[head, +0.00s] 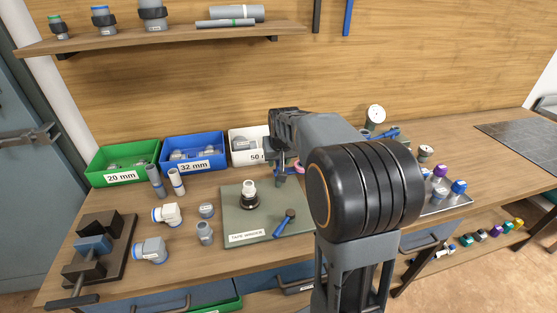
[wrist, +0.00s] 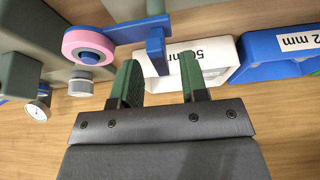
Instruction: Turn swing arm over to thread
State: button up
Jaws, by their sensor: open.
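The tape winder's blue swing arm (wrist: 125,32) crosses the upper part of the wrist view. It carries a pink tape roll (wrist: 88,46) at its left and a blue peg (wrist: 156,52) near its right. My gripper (wrist: 160,70) is open, its green fingers on either side of the peg's end, with gaps showing. In the head view my gripper (head: 281,172) is beside the pink roll (head: 299,168), and my arm hides most of the swing arm. The white threaded fitting (head: 249,188) stands upright on the green-grey winder board (head: 235,215), left of my gripper.
A blue-handled crank (head: 285,222) lies on the board's front. Green (head: 122,178), blue (head: 193,165) and white (head: 243,157) bins stand behind. Loose grey fittings (head: 206,232) and a dark clamp fixture (head: 95,245) are at left. A tray of coloured fittings (head: 458,203) is at right.

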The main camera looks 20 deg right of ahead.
jog(key=shift+f, duration=0.25)
grip_shut()
dwell(0.3)
